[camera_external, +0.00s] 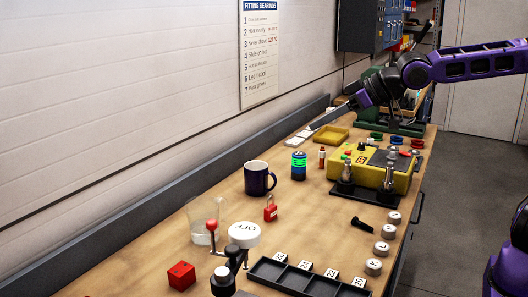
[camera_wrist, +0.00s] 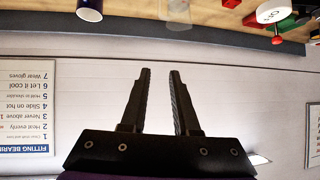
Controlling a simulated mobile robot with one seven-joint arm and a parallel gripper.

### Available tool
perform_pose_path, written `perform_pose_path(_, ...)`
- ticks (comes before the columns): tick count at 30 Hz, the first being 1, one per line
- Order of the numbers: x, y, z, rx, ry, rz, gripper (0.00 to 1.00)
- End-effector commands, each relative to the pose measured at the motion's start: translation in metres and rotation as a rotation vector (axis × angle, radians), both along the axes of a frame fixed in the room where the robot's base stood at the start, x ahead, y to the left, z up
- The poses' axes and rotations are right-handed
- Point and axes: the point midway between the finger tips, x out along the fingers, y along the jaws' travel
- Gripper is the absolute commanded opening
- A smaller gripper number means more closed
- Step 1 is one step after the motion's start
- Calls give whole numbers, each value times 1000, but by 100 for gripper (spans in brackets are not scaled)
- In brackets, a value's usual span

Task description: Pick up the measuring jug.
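The measuring jug (camera_external: 203,222) is a clear, see-through vessel standing upright on the wooden workbench, left of the dark blue mug (camera_external: 258,178). Part of it is hidden behind a red-knobbed lever. In the wrist view, which is upside down, the jug (camera_wrist: 175,12) shows at the top edge, partly cut off. My gripper (camera_external: 316,126) is up over the far part of the bench, well away from the jug. In the wrist view my gripper (camera_wrist: 160,71) has its two fingers apart with nothing between them, facing the wall.
A red padlock (camera_external: 270,210), a green-banded cylinder (camera_external: 298,166) and a white OFF disc (camera_external: 244,234) stand near the jug. A red block (camera_external: 181,276) and a black numbered rack (camera_external: 300,278) are at the front. A yellow box (camera_external: 372,172) is farther right. The wall runs behind.

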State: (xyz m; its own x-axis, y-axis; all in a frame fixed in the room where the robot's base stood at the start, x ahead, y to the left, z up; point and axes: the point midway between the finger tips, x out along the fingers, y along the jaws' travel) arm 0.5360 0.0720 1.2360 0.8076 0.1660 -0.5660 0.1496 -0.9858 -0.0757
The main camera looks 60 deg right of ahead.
Motion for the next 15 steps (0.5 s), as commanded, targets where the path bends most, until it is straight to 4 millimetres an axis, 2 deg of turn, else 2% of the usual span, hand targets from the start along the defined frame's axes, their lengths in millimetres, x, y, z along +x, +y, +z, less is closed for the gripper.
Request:
perform_pose_path(1, 20, 53, -94, -155, 111, -4, 29)
perform_pose_path(6, 12, 121, -124, 133, 90, -18, 29)
perform_pose_path(9, 4, 155, -139, 310, 96, -39, 29)
perform_pose_path(15, -18, 204, -164, 668, 135, -114, 29)
